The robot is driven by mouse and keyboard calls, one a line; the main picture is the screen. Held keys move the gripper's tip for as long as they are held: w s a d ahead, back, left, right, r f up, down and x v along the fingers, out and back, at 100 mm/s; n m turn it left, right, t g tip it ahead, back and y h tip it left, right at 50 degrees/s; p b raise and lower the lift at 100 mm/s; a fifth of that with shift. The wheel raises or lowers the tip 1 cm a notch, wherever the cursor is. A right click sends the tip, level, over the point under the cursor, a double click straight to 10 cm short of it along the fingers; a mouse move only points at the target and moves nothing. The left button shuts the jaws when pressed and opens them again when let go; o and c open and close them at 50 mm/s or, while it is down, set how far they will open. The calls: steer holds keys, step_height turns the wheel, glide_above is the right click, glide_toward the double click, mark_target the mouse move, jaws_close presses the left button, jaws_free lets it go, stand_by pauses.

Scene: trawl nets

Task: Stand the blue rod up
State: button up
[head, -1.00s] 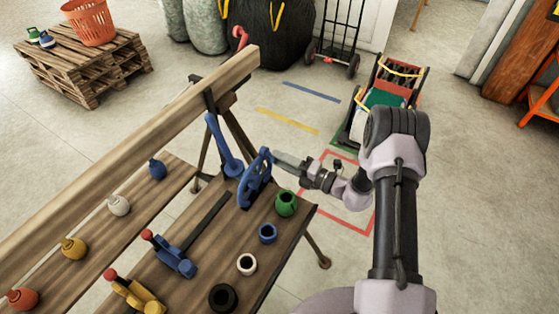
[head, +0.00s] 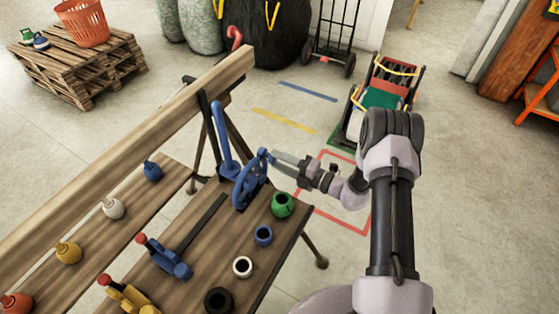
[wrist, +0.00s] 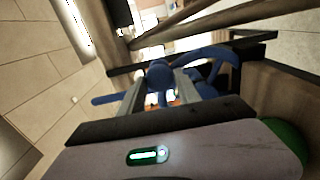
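The blue rod (head: 221,140) stands at the far end of the bench, leaning slightly left in the head view. It also shows in the wrist view (wrist: 108,99), reaching left. Its foot is beside a blue handwheel (head: 249,183) with a knob on its rim. My gripper (head: 274,156) is at the top of that wheel, apart from the rod. In the wrist view its fingers lie either side of the round blue knob (wrist: 158,75) and look closed on it. The wheel shows behind the fingers (wrist: 222,62).
A long wooden beam (head: 130,150) runs beside the rod. A green pot (head: 282,204), a blue ring (head: 263,236) and other rings stand on the bench (head: 215,255) near my arm. Blue and yellow fittings with red knobs are nearer.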

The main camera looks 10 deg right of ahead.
steer(key=o, duration=0.3)
steer(key=shift+o, duration=0.2)
steer(key=shift+d, duration=0.1)
steer(key=p+v, duration=0.2)
steer(key=v, duration=1.5)
steer(key=shift+s, duration=0.2)
steer(key=shift+d, duration=0.1)
